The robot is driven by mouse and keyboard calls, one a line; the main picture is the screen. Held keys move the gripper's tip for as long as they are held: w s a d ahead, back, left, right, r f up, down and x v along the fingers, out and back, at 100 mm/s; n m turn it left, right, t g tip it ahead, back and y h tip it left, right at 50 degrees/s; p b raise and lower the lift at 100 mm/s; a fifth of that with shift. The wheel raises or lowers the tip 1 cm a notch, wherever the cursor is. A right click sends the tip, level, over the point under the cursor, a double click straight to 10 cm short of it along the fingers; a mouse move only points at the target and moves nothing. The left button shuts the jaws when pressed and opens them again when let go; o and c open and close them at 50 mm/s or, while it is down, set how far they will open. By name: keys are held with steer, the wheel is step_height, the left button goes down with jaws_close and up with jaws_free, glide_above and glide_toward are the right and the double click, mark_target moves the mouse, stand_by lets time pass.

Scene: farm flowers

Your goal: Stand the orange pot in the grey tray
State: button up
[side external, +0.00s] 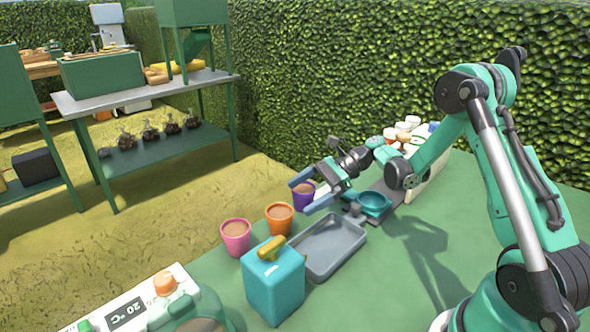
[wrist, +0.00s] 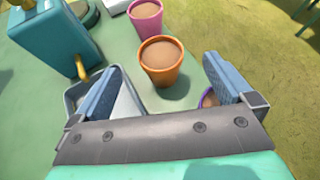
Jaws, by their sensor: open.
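The orange pot (side external: 279,218), filled with brown soil, stands upright on the green table at the left of the grey tray (side external: 333,262). In the wrist view the orange pot (wrist: 162,62) lies beyond and between my open fingers, not touching them. The grey tray is empty where it shows; in the wrist view part of it (wrist: 75,99) appears behind my left finger. My gripper (side external: 297,197) is open and empty, above the table close to the purple pot (side external: 304,194). The purple pot is mostly hidden behind my right finger in the wrist view (wrist: 208,99).
A pink pot (side external: 236,238) stands left of the orange pot. A teal can with a yellow handle (side external: 273,286) stands in front of the tray. A teal bowl (side external: 374,203) and a white crate with several bottles (side external: 432,160) are to the right. A hedge borders the back.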

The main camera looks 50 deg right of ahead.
steer(key=s+a+r+n+h, duration=0.3)
steer(key=s+n+h, duration=0.2)
steer(key=n, duration=0.6)
steer(key=s+a+r+n+t+h, duration=0.1)
steer(key=s+a+r+n+h, duration=0.2)
steer(key=n, duration=0.8)
steer(key=s+r+h, duration=0.1)
steer(key=s+h, duration=0.1)
steer(key=h, duration=0.1)
steer(key=shift+s+r+t+h, duration=0.25)
steer(key=shift+t+h, duration=0.05)
steer(key=shift+a, duration=0.1)
